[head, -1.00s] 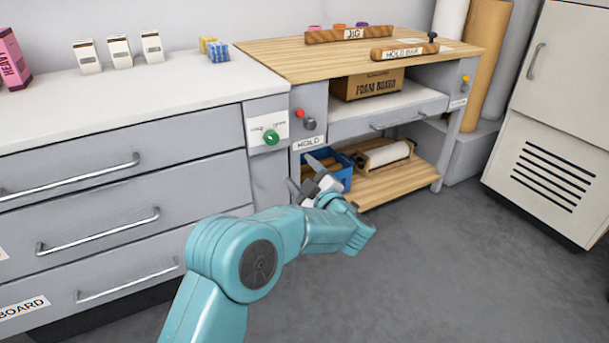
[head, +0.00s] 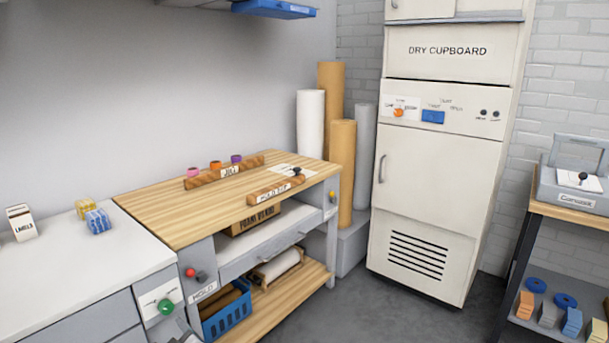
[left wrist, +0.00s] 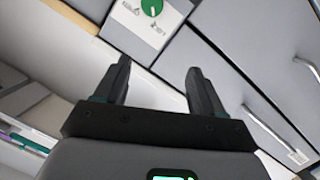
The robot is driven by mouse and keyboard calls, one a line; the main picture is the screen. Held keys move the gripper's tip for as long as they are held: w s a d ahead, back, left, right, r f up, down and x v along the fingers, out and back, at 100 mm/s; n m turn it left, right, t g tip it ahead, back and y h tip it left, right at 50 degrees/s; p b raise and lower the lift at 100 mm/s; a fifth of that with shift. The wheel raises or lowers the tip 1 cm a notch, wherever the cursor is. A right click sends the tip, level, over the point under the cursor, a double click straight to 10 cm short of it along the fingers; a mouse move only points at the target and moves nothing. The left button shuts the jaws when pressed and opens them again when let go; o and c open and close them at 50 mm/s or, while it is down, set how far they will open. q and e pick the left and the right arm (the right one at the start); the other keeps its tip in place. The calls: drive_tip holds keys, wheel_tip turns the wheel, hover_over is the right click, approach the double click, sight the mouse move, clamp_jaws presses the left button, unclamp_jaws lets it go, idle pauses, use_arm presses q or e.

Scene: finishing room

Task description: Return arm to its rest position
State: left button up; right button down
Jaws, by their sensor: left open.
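My left gripper (left wrist: 157,65) shows in the left wrist view, with its two dark fingers apart and nothing between them. Beyond it are grey drawer fronts (left wrist: 225,75) with bar handles and a green knob (left wrist: 152,6) on a white panel. In the head view most of my left arm is out of frame; only a small grey tip shows at the bottom edge, below the green knob (head: 166,307). My right gripper is in neither view.
A wooden-topped bench (head: 180,215) holds the jig bar (head: 205,178) and hold bar (head: 270,191). A blue crate (head: 228,316) stands on its lower shelf. A white counter (head: 75,270) is at left, the dry cupboard (head: 430,180) behind. Grey floor (head: 380,310) is clear.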

use_arm(q)
drive_tip(key=s+d+f+m+g+h+p, duration=0.2)
drive_tip(key=s+d+m+g+h+p, duration=0.1)
drive_tip(key=s, duration=0.8)
drive_tip(key=s+d+f+m+g+h+p, duration=0.2)
drive_tip(key=s+d+m+g+h+p, duration=0.2)
drive_tip(key=s+d+h, duration=0.3)
drive_tip(key=s+d+f+m+g+h+p, duration=0.2)
drive_tip(key=s+d+m+g+h+p, duration=0.2)
drive_tip(key=s+d, duration=0.5)
drive_tip(key=s+m+h+p, duration=0.1)
drive_tip(key=s, duration=0.7)
drive_tip(key=shift+s+d+f, duration=0.15)
drive_tip(key=shift+d, duration=0.2)
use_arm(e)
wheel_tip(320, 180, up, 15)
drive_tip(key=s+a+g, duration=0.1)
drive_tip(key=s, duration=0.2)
